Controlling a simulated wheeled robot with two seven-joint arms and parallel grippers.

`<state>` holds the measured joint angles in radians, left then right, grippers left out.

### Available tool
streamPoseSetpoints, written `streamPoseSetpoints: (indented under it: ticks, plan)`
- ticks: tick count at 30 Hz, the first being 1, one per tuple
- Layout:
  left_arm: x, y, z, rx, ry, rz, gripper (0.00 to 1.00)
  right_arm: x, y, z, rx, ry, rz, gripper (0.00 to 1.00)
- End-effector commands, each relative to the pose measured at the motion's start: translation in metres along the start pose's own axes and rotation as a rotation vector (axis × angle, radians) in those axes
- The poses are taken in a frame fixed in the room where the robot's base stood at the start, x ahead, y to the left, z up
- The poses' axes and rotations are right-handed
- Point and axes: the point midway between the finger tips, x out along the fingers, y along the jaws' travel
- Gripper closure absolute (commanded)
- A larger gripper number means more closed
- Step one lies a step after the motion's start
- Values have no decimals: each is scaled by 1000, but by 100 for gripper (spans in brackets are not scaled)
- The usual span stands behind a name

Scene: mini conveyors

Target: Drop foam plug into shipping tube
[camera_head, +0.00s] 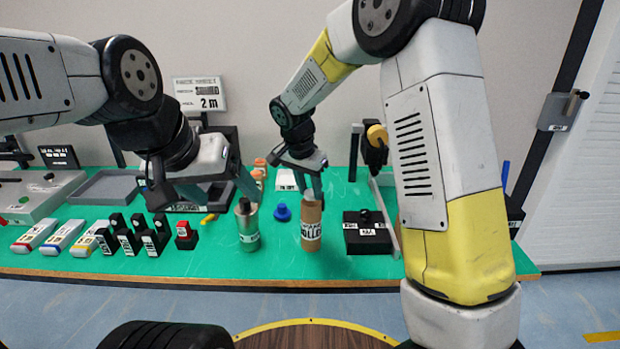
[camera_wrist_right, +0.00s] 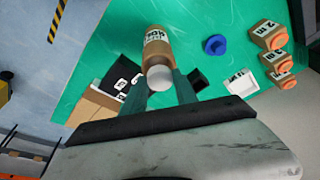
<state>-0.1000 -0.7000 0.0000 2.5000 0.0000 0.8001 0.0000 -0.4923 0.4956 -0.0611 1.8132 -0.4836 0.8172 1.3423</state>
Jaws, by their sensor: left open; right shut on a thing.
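A brown cardboard shipping tube (camera_head: 311,228) with a white label stands upright on the green table. It also shows in the right wrist view (camera_wrist_right: 154,45). My right gripper (camera_head: 310,193) is directly above the tube's mouth, fingers pointing down, shut on the white foam plug (camera_wrist_right: 159,78). The plug lines up with the tube's near end in the wrist view; I cannot tell whether it touches or has entered the mouth.
A blue knob-like piece (camera_head: 282,212) lies between canister and tube. A black box (camera_head: 367,232) stands right of the tube. Several black blocks (camera_head: 130,238) and labelled cases (camera_head: 62,236) line the left. The strip along the table's front edge is mostly clear.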

Motion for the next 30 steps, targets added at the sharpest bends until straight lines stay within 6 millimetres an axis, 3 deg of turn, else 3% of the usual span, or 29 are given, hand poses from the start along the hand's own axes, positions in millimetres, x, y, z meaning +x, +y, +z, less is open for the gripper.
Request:
streamPoseSetpoints:
  ticks: [12,26,27,30]
  plan:
    - [0,0,0,0,0,0,22,18,0,5,0,1,0,100]
    - [0,0,0,0,0,0,22,23,1,8,-1,-3,3,100]
    - [0,0,0,0,0,0,22,24,1,8,-1,-3,4,63]
    - [0,0,0,0,0,0,22,24,1,8,-1,-4,5,44]
